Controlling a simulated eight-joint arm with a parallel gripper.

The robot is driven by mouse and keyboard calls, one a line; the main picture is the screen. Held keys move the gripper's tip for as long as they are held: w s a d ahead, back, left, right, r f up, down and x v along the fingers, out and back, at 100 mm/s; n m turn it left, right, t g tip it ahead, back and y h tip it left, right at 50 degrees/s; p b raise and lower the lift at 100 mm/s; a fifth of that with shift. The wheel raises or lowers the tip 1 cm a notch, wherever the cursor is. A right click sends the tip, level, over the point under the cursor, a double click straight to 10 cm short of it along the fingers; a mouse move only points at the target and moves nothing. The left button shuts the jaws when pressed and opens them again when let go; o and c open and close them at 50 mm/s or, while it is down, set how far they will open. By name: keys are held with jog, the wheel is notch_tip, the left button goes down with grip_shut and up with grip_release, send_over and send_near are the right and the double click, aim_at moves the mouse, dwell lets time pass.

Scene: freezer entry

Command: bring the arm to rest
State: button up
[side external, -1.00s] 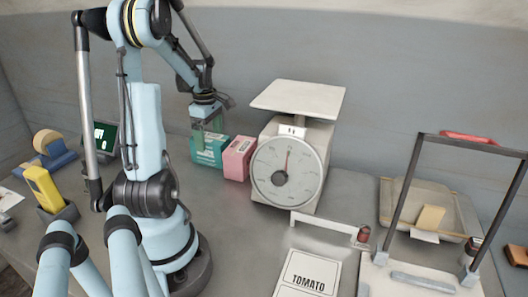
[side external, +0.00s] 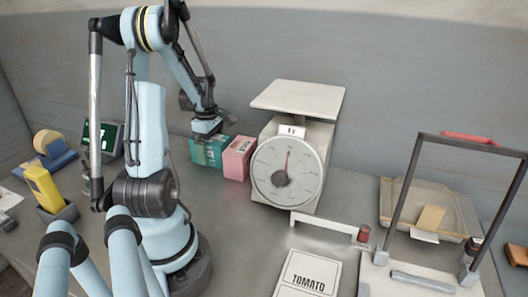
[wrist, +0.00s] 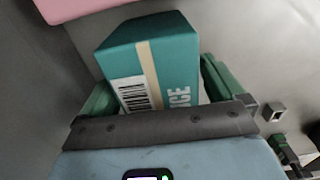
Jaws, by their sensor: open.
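My gripper (side external: 207,137) is low over the teal box (side external: 210,154) at the back of the counter. In the wrist view, its two green fingers (wrist: 160,88) are open, one on each side of the teal box (wrist: 150,58). The box stands between them and shows a barcode, a cream stripe and the letters "ICE". I cannot tell whether either finger touches it. The fingertips are mostly hidden in the side view.
A pink box (side external: 238,158) stands just right of the teal box, and a dial scale (side external: 290,165) is right of that. A yellow device (side external: 43,185) and a tape dispenser (side external: 50,150) are at the left. A tray (side external: 455,215) is at the right.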

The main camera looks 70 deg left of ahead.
notch_tip(320, 180, up, 12)
jog(key=shift+f, duration=0.2)
notch_tip(320, 180, down, 12)
jog(key=shift+f, duration=0.15)
notch_tip(320, 180, up, 10)
jog(key=shift+r, duration=0.2)
jog(key=w+d+r+m, duration=0.4)
jog(key=w+r+m, duration=0.1)
jog(key=r, duration=0.4)
jog(key=w+d+r+m, duration=0.4)
jog(key=w+r+m, duration=0.1)
jog(key=r, duration=0.5)
jog(key=w+d+r+m, duration=0.3)
jog(key=w+d, duration=0.1)
jog(key=d, duration=0.5)
jog(key=shift+w+d+r+m, duration=0.2)
jog(key=shift+w+r+m, duration=0.1)
jog(key=shift+r+m, duration=0.1)
jog(key=shift+o, duration=0.4)
